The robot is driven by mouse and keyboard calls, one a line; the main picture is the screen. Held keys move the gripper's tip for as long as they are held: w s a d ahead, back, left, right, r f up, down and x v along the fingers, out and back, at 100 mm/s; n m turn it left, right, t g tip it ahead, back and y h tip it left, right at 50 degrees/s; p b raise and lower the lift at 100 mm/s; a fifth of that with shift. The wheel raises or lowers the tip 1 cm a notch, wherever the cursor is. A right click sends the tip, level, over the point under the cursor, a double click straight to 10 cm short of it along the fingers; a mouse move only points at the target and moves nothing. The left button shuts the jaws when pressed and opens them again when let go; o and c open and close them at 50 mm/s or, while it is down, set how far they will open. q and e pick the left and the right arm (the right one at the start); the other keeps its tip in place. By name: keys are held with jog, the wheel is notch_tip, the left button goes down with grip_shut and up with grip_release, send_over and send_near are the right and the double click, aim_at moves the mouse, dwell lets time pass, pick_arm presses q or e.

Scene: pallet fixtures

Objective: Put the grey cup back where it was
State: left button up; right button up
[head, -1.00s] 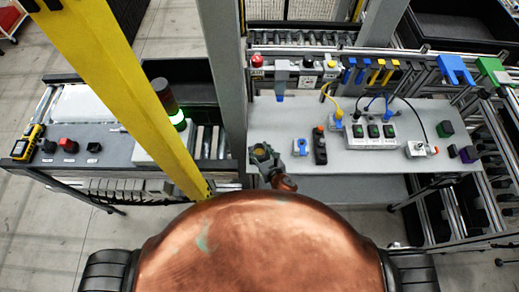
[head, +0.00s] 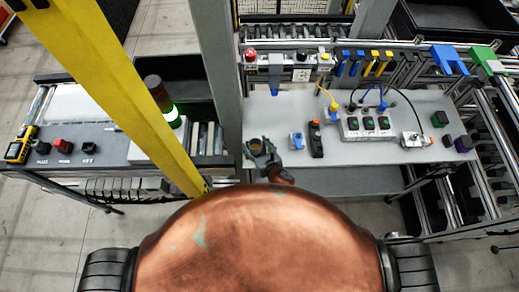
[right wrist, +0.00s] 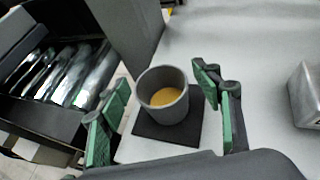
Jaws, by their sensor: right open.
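The grey cup (right wrist: 163,97), with a yellowish-brown inside, stands upright on a dark square mat (right wrist: 180,135) in the right wrist view. My right gripper (right wrist: 155,105) is open, with one green-padded finger on either side of the cup; both fingers look apart from it. In the head view the cup (head: 255,145) is small, at the left end of the grey table (head: 345,177), with my right gripper (head: 264,156) around or just before it. My left gripper does not show.
A grey upright post (head: 222,90) stands just left of the cup. A blue item (head: 297,140) and a black device with an orange top (head: 316,139) stand to the right. A white socket box (head: 367,124) and cables lie farther right.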

jog(key=v, duration=1.2)
